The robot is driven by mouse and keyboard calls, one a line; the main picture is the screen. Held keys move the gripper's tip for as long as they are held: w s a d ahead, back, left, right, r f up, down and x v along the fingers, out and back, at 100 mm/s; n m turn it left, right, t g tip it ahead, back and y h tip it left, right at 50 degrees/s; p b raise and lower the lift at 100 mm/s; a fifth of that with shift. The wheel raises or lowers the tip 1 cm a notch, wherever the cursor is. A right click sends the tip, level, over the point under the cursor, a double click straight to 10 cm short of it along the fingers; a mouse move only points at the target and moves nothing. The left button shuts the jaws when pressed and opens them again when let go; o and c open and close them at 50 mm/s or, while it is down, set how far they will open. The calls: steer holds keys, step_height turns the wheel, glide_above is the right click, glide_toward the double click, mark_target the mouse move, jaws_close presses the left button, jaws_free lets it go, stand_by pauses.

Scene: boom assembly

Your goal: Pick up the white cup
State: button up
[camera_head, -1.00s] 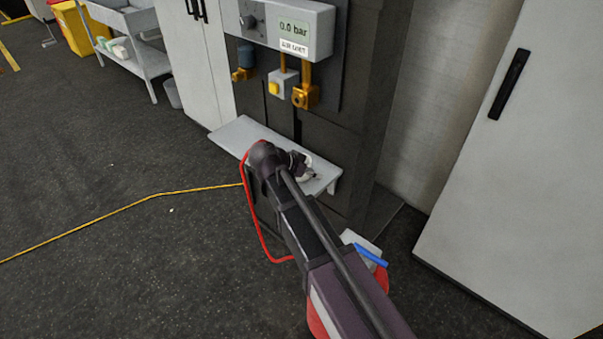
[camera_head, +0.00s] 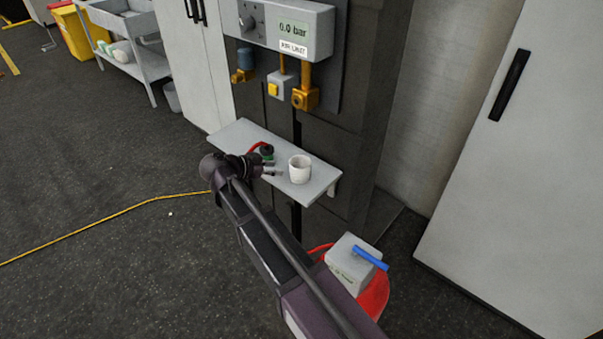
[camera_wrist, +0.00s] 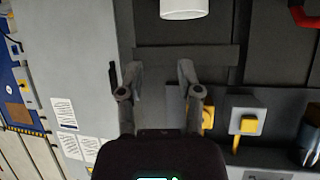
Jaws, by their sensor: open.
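The white cup (camera_head: 300,170) stands upright on a small grey shelf (camera_head: 242,131) fixed to the dark panel. In the wrist view the lower part of the cup (camera_wrist: 184,10) shows at the top edge, beyond the fingertips, and the rest is cut off. My gripper (camera_head: 273,169) is just left of the cup in the head view, with a small gap between them. In the wrist view my gripper (camera_wrist: 160,70) has its two fingers apart with nothing between them.
A red hose with a dark green fitting (camera_head: 267,152) lies on the shelf behind my gripper. Yellow fittings (camera_head: 305,97) and a gauge box (camera_head: 290,25) are above. A grey box with a blue lever (camera_head: 370,258) stands at lower right. Floor at left is mostly open.

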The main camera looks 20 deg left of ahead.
steer(key=b, duration=0.4)
glide_toward(305, 169)
steer(key=x, duration=0.3)
steer(key=shift+w+d, duration=0.5)
steer(key=shift+d, duration=0.05)
steer(key=shift+f, duration=0.1)
steer(key=shift+a+f+b+x, duration=0.15)
steer(key=shift+b+x, duration=0.45)
steer(key=shift+x, duration=0.35)
steer(key=shift+a+f+b+x, duration=0.15)
steer(key=shift+b+x, duration=0.4)
steer(key=shift+x, duration=0.4)
steer(key=shift+w+d+f, duration=0.15)
steer(key=shift+w+d, duration=0.3)
steer(key=shift+w, duration=0.05)
jaws_close()
